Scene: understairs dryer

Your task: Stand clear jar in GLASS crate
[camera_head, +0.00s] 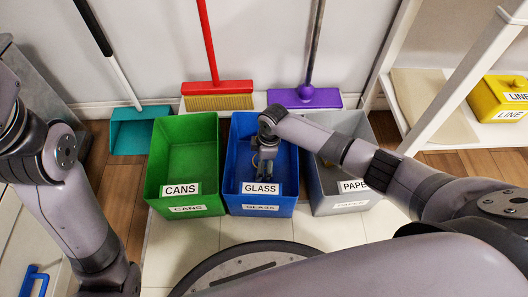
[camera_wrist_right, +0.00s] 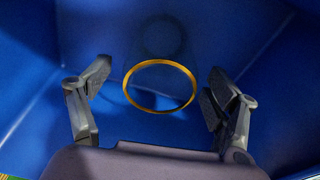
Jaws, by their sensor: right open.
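The blue GLASS crate (camera_head: 283,205) stands in the middle of the row of crates. My right gripper (camera_head: 265,172) reaches down into it. In the right wrist view the gripper (camera_wrist_right: 158,92) is open, with its fingers spread to both sides. Between and beyond them shows a gold ring (camera_wrist_right: 160,110), seemingly the clear jar's rim, inside the blue walls. It touches neither finger in the picture. The jar's glass body hardly shows against the blue, so its exact stance is hard to tell. In the head view I cannot make the jar out. My left gripper is out of view.
The green CANS crate (camera_head: 184,150) stands left of the blue one, and the grey PAPER crate (camera_head: 325,185) right, partly behind my right arm. A red broom (camera_head: 217,88), purple broom (camera_head: 303,98) and teal dustpan (camera_head: 140,132) stand behind. A yellow bin (camera_head: 497,98) sits on the right shelf.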

